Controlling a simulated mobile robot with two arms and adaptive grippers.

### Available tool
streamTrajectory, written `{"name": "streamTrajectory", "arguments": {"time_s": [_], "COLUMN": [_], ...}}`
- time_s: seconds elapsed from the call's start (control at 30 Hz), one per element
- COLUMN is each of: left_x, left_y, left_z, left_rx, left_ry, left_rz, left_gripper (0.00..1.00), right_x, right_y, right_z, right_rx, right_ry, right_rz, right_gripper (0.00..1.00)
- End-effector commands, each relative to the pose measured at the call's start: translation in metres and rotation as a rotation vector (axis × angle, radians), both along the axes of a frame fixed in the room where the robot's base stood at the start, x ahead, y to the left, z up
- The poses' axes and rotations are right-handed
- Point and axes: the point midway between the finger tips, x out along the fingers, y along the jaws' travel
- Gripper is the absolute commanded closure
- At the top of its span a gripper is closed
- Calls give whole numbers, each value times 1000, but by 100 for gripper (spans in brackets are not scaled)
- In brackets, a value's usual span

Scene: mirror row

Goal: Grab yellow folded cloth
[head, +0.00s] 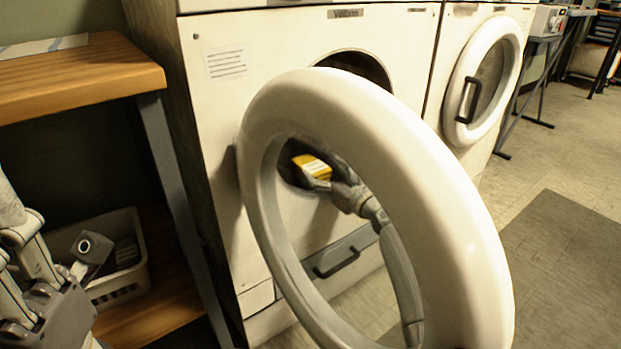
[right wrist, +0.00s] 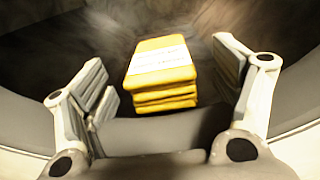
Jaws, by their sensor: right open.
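The yellow folded cloth (head: 313,166) shows through the glass of the open washer door (head: 447,208), inside the drum opening. In the right wrist view the yellow folded cloth (right wrist: 162,84) is a neat stack of layers with a white label on top. My right gripper (head: 331,184) is at the drum opening, partly hidden behind the door. In the right wrist view my right gripper (right wrist: 168,98) is open, with one finger on each side of the cloth and gaps between. My left gripper (head: 60,265) is at the lower left; its fingertips are not clear.
The washer (head: 225,120) stands beside a wooden table (head: 80,75) with a lower shelf. A pale basket (head: 125,285) sits on that shelf, near my left gripper. A second washer (head: 487,85) with a shut door is at the right. The floor at the right is open.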

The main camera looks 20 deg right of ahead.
Motion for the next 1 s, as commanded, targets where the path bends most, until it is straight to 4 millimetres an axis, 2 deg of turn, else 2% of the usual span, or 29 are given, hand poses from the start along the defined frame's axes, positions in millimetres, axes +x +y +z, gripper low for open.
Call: {"name": "streamTrajectory", "arguments": {"time_s": [0.2, 0.47, 0.83, 0.87, 1.0], "left_x": [-4, -4, -4, -4, -4], "left_y": [-1, -1, -1, -1, -1], "left_z": [4, 6, 5, 5, 5], "left_rx": [2, 3, 3, 3, 3], "left_ry": [-34, -35, -34, -34, -34], "left_rz": [2, 2, 2, 2, 2], "left_gripper": [63, 63, 63, 63, 63], "right_x": [16, 17, 17, 17, 17], "right_y": [6, 6, 6, 6, 6], "right_z": [-1, 0, 0, 0, 1], "right_rx": [0, 0, 0, 0, 0], "right_ry": [0, 0, 0, 0, 0], "right_rz": [1, 0, 0, 0, 0], "right_gripper": [16, 16, 64, 67, 67]}}
